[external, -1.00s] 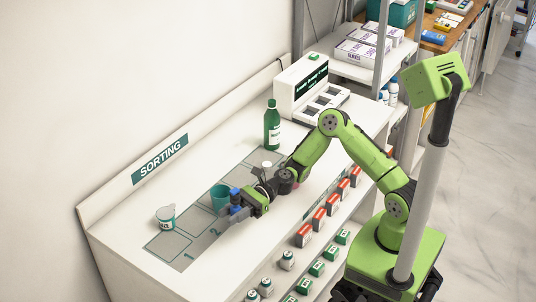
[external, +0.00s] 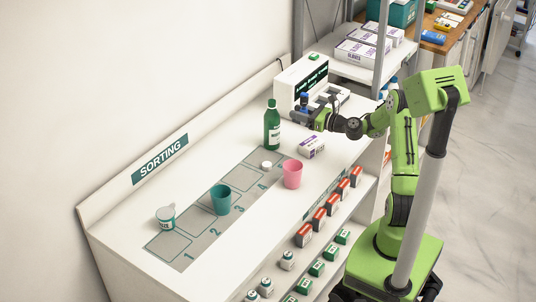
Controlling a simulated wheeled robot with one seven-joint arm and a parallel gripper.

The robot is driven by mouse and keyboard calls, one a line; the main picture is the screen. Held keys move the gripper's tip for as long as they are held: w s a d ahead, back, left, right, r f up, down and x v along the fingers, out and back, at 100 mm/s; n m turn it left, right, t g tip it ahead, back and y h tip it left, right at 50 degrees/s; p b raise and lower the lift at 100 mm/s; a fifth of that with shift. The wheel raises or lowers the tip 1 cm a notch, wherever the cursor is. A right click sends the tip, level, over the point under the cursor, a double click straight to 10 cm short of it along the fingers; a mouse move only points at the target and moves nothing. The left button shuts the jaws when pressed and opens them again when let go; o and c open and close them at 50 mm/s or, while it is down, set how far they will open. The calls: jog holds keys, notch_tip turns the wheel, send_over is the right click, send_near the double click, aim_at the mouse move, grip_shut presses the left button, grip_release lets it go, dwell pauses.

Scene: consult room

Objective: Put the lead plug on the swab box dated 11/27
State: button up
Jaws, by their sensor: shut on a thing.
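My gripper (external: 303,112) is shut on a small dark-blue thing (external: 304,99) and holds it upright above the worktop. It may be the lead plug, but it is too small to be sure. The gripper is in front of the white device, to the right of the green bottle. A small white and purple box (external: 312,147) lies on the worktop below and in front of the gripper. Its print is too small to read, so I cannot tell whether it is a swab box or what date it bears.
A green bottle (external: 272,128) and a white device with a display (external: 299,84) stand close to the gripper. A pink cup (external: 292,174), a teal cup (external: 220,200), a lidded pot (external: 166,216) and a white round piece (external: 267,164) stand on the worktop. Numbered squares mark the left part.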

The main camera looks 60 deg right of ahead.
aim_at(309, 141)
jog(key=s+d+m+h, duration=0.1)
jog(key=s+d+h, duration=0.1)
jog(key=d, duration=0.2)
notch_tip(309, 141, down, 10)
jog(key=b, duration=0.5)
jog(key=shift+d+r, duration=0.1)
jog(key=shift+r, duration=0.3)
jog(key=shift+f, duration=0.1)
jog(key=o, duration=1)
jog(key=shift+w, duration=0.1)
